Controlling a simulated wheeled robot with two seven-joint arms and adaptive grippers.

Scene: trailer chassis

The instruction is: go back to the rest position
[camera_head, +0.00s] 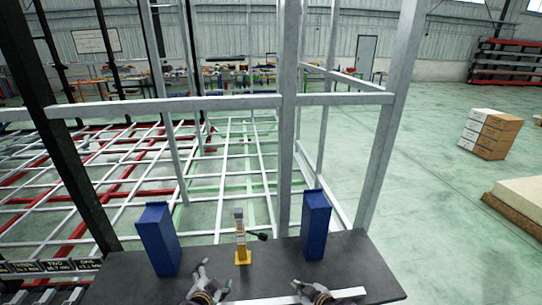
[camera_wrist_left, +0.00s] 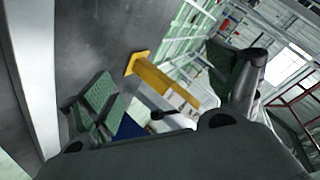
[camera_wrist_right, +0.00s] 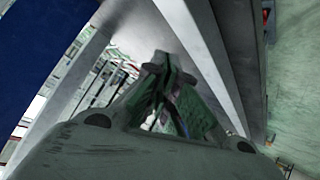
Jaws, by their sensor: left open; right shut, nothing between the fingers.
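My left gripper (camera_head: 207,285) is low in the head view, over the front of the dark table (camera_head: 350,270). Its two fingers stand apart with nothing between them in the left wrist view (camera_wrist_left: 170,95). My right gripper (camera_head: 314,290) is at the bottom of the head view, right of the left one, close to a light metal bar (camera_head: 348,293). In the right wrist view its fingertips (camera_wrist_right: 165,65) meet and hold nothing. Whether it touches the bar cannot be told.
Two blue boxes (camera_head: 158,240) (camera_head: 316,225) stand on the table. Between them is a yellow-based tool (camera_head: 242,240) with a dark handle. Grey frame posts (camera_head: 288,120) rise behind. Cartons (camera_head: 490,134) stand on open floor at the right.

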